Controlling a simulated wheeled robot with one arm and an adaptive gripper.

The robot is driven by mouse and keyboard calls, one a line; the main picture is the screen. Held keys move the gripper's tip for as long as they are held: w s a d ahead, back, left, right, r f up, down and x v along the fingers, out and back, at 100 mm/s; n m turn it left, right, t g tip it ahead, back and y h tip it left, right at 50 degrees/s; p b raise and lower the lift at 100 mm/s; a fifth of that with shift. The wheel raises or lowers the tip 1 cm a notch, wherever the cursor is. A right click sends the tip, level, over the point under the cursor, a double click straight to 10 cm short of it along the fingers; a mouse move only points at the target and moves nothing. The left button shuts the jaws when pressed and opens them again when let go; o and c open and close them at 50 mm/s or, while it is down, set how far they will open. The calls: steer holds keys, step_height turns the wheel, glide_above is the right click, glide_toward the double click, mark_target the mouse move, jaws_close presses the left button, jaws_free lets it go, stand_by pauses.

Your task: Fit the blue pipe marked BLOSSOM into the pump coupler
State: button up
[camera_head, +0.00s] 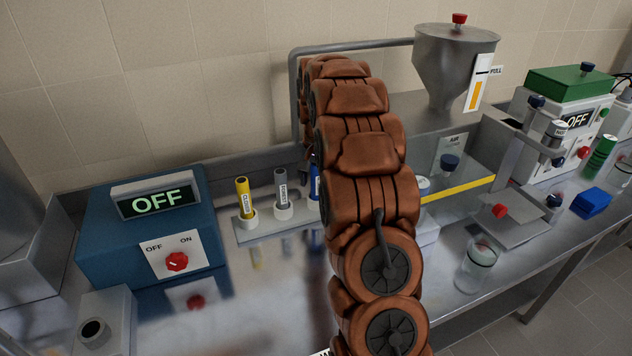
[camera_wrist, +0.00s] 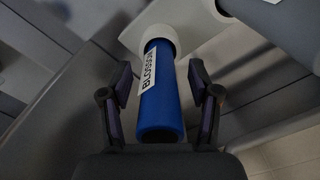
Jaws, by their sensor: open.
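The blue pipe (camera_wrist: 160,108) with a white BLOSSOM label stands in a white ring holder (camera_wrist: 150,30) in the wrist view. My gripper (camera_wrist: 160,80) is open, with one finger on each side of the pipe and gaps between. In the head view only a sliver of the blue pipe (camera_head: 315,182) shows beside my arm, and my gripper is hidden. A grey block with a round dark socket (camera_head: 93,331), at the lower left before the blue OFF box (camera_head: 140,240), looks like the pump coupler. Its socket appears empty.
A yellow pipe (camera_head: 244,197) and a grey pipe (camera_head: 281,187) stand in the same rack, left of the blue one. A glass beaker (camera_head: 477,266) stands right of my arm. A steel hopper (camera_head: 455,60) rises behind. Bench before the rack is clear.

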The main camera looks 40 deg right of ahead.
steer(key=shift+f, duration=0.3)
jaws_close()
stand_by(0.3)
